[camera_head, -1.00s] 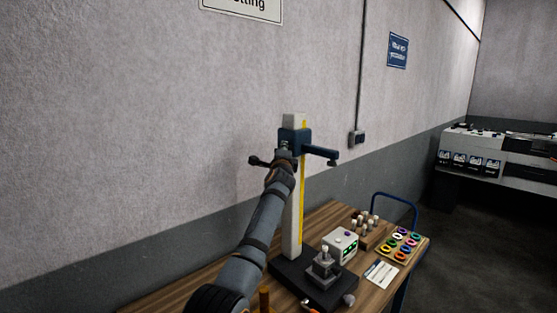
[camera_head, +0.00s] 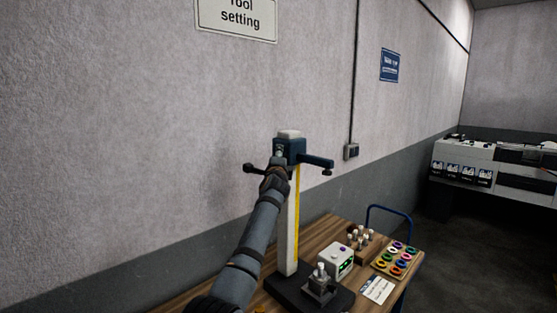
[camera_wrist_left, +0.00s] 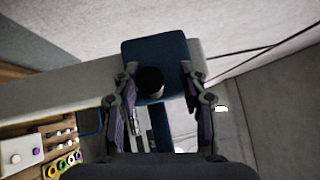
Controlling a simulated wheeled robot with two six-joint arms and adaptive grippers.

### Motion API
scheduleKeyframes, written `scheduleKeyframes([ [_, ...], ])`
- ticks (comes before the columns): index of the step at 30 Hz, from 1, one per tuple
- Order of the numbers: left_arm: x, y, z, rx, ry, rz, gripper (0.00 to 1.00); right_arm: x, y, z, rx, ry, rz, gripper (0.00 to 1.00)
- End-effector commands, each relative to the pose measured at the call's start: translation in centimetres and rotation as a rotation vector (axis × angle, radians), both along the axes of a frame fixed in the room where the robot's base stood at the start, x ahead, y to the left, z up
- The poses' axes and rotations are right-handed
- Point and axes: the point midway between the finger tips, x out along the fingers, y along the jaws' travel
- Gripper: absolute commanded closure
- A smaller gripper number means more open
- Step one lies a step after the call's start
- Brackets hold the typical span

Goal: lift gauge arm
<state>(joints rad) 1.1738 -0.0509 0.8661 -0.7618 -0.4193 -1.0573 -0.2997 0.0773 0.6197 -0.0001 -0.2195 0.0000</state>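The gauge arm is a dark blue carriage (camera_head: 291,150) with a horizontal bar reaching right, close to the top of a white column (camera_head: 291,225) with a yellow strip. My left gripper (camera_head: 276,170) is at the carriage's near side, with my arm rising from below. In the left wrist view the blue carriage (camera_wrist_left: 155,52) faces me with a round black knob (camera_wrist_left: 150,80). My right gripper is in neither view.
The column stands on a dark base on a wooden table (camera_head: 325,232). The wall is behind; air right of the bar is clear.

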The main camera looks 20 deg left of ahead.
Motion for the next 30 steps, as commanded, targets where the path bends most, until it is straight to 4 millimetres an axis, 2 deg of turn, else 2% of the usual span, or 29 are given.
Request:
scheduleKeyframes([
  [7, -0.1, -0.1, -0.3, -0.001, 0.004, 0.000, 0.57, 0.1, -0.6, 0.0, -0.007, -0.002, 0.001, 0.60],
  [11, -0.9, -0.3, -0.6, -0.002, 0.004, 0.002, 0.57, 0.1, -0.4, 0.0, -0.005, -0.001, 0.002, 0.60],
  [14, -2.2, -0.6, -0.8, -0.003, 0.004, -0.001, 0.57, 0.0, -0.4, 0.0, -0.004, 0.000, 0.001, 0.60],
  [24, -8.6, -2.2, -1.6, -0.003, 0.002, -0.002, 0.57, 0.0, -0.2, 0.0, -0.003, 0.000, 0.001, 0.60],
  [30, -11.0, -2.8, -1.9, -0.002, 0.003, -0.001, 0.57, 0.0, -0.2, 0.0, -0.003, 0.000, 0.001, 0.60],
])
